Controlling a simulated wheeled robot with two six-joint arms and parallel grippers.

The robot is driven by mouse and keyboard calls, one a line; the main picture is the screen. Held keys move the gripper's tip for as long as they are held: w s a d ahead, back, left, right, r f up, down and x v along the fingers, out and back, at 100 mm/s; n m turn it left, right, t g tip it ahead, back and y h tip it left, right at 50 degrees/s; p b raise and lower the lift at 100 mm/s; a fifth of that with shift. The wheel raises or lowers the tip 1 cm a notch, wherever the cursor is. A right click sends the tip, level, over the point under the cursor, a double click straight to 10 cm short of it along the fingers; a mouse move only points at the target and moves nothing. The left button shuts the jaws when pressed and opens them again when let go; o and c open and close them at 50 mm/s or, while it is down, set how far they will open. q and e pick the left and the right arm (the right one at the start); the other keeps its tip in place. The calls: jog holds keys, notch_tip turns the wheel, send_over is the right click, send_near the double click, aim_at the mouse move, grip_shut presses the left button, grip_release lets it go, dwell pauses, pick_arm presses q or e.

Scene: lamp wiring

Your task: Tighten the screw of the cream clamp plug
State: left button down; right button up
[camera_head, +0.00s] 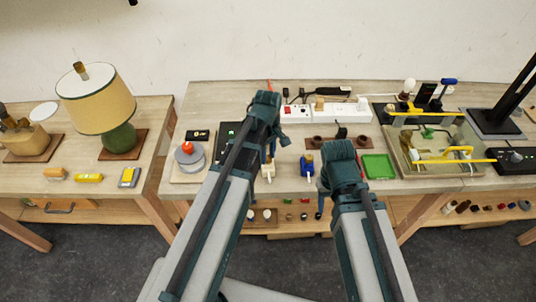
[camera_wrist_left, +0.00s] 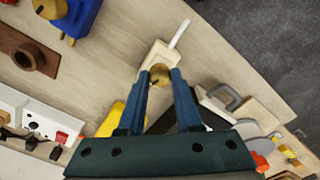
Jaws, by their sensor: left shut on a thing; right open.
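The cream clamp plug (camera_head: 268,174) lies on the table near its front edge, just right of my left arm. In the left wrist view the cream plug (camera_wrist_left: 155,55) shows its brass screw (camera_wrist_left: 159,72) between the two fingertips of my left gripper (camera_wrist_left: 159,78). The left gripper is shut on that screw. A white cable stub comes out of the plug's far end. In the head view the left gripper (camera_head: 268,157) reaches down over the plug and partly hides it. My right gripper (camera_head: 321,203) is open near the table's front edge, apart from the plug.
A blue clamp plug (camera_head: 307,164) lies to the right of the cream one, also in the left wrist view (camera_wrist_left: 78,14). A brown holder (camera_wrist_left: 22,45), a white power strip (camera_head: 318,111) and a green tray (camera_head: 379,166) are around. A round grey device (camera_head: 190,158) stands left.

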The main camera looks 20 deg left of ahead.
pick_arm(q)
jog(key=m, duration=0.5)
jog(key=shift+m, duration=0.4)
jog(key=m, duration=1)
jog(key=shift+m, duration=0.4)
jog(key=m, duration=0.5)
jog(key=shift+m, duration=0.3)
jog(key=c, duration=0.6)
grip_release()
